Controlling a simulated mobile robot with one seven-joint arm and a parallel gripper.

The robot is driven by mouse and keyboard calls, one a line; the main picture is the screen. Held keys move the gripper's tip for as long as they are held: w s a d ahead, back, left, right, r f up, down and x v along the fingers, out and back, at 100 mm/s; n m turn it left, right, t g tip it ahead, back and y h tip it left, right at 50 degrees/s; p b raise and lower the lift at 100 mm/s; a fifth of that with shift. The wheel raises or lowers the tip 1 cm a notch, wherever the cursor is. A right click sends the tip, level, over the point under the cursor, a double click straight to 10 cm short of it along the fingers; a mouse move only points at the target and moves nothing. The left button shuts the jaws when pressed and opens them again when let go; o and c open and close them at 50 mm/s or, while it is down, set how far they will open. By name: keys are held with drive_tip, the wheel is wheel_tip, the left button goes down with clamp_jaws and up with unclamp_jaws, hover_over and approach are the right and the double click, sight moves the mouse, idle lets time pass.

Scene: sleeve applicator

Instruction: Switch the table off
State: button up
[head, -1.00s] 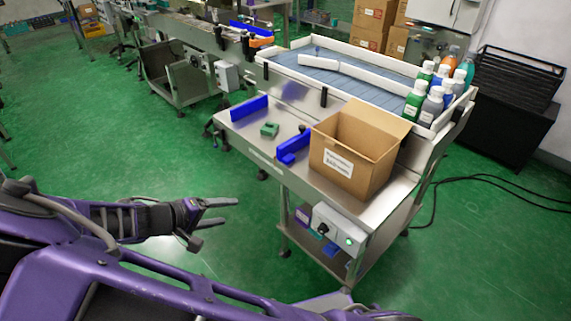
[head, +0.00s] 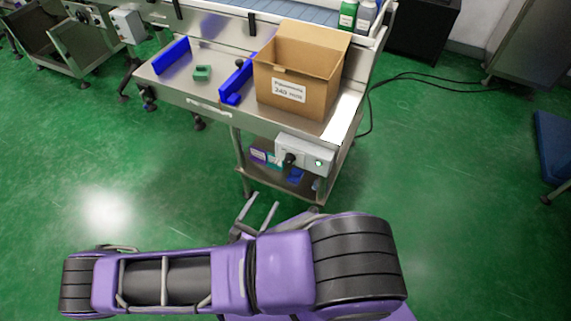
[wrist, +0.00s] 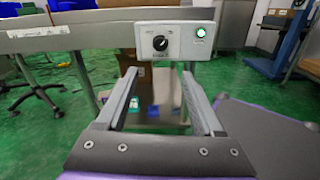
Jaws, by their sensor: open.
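The steel table (head: 215,112) stands ahead of me. A grey control box (head: 304,154) is fixed under its front edge at the right. The box has a black rotary knob (head: 290,158) at its left and a lit green button (head: 319,163) at its right. My gripper (head: 262,212) is open and empty, below and in front of the box. In the wrist view its fingers (wrist: 160,90) point toward the box, apart from it.
An open cardboard box (head: 300,80), blue guides (head: 238,80) and a green block (head: 203,72) are on the tabletop. Purple and blue items lie on the lower shelf (head: 270,178). Black cables (head: 430,80) lie on the floor at right. The green floor (head: 440,190) is clear there.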

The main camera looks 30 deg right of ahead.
sight(288, 163)
drive_tip(key=x, duration=1.6)
clamp_jaws()
